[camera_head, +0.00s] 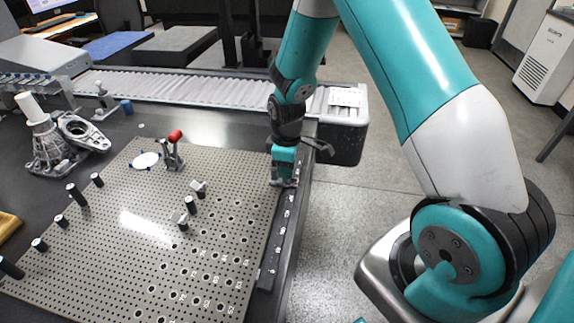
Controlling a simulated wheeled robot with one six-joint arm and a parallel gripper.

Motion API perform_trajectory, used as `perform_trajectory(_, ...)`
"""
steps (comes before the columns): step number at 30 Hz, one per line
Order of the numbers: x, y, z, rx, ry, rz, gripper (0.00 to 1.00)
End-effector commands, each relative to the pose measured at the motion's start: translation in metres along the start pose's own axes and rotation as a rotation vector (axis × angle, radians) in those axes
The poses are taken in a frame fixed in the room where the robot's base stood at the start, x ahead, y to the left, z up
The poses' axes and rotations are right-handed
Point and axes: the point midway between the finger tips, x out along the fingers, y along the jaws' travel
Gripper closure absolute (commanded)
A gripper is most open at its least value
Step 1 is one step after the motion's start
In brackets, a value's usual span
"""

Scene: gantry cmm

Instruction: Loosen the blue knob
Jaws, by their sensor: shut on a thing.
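My gripper (285,183) points straight down at the far right corner of the perforated plate (225,235), over the dark rail (272,255) along the plate's right edge. It is shut on a small part there, which I take to be the blue knob. The fingers and the teal gripper body hide that part, so its colour and turn cannot be made out. The fingertips are low, close to the rail.
A red-handled clamp (173,148), a white disc (145,160) and several black posts stand on the plate. A grey casting (60,140) and a small blue cylinder (127,106) are behind left. A dark box (343,135) is behind right; open floor lies right.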

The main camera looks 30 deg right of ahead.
Motion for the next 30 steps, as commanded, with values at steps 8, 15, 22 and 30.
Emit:
perform_trajectory(8, -0.001, 0.001, 0.000, 0.003, 0.001, 0.002, 0.50)
perform_trajectory(15, 0.000, 0.000, 0.000, 0.004, 0.001, 0.001, 0.47)
perform_trajectory(22, -0.019, 0.001, -0.001, 0.004, 0.003, 0.004, 0.47)
perform_trajectory(30, -0.085, 0.001, -0.001, 0.004, 0.005, 0.006, 0.47)
